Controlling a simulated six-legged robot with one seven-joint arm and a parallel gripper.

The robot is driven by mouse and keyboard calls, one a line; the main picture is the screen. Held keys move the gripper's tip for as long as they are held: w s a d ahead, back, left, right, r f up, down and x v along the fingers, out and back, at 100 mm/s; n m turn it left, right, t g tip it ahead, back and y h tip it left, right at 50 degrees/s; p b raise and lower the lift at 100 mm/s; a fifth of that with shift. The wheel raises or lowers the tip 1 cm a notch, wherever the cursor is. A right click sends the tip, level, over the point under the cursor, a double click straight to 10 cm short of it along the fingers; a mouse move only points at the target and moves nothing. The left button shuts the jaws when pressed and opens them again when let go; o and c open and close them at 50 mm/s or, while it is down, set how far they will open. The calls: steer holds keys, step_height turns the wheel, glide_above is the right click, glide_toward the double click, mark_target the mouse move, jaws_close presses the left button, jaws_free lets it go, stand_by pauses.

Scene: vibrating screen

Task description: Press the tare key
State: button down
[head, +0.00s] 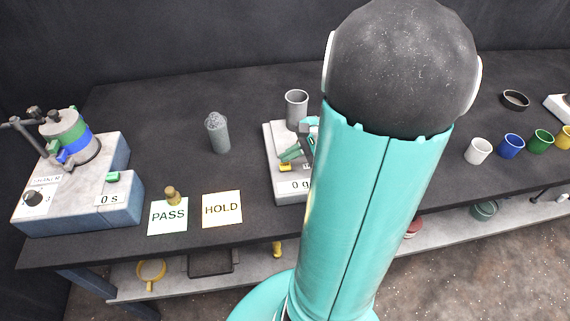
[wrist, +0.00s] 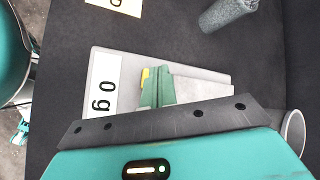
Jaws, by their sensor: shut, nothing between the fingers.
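The scale (head: 272,135) is a light grey box on the dark bench, with a front display reading 0 g (head: 299,185). It also shows in the wrist view (wrist: 105,62), with its display (wrist: 103,92) turned sideways. A small yellow key (wrist: 145,76) sits on the scale beside the display, partly hidden by my fingers; a bit of yellow shows in the head view (head: 282,167). My gripper (wrist: 157,84) is shut and empty, its green fingers over the scale right by the yellow key. In the head view my gripper (head: 288,155) is partly hidden by my arm. I cannot tell whether the fingertips touch the key.
A metal cup (head: 297,103) stands at the scale's back. A grey filled cylinder (head: 218,134) stands to the left. PASS (head: 168,217) and HOLD (head: 222,209) cards lie in front, and a shaker (head: 75,185) is at far left. Coloured cups (head: 511,146) stand at right.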

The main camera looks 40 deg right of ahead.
mark_target(289, 165)
stand_by(0.7)
steer(key=shift+f, duration=0.45)
steer(key=shift+f, duration=0.45)
stand_by(0.6)
steer(key=shift+r, duration=0.9)
steer(key=shift+r, duration=0.1)
steer(key=shift+r, duration=2.4)
steer(key=shift+a, duration=0.1)
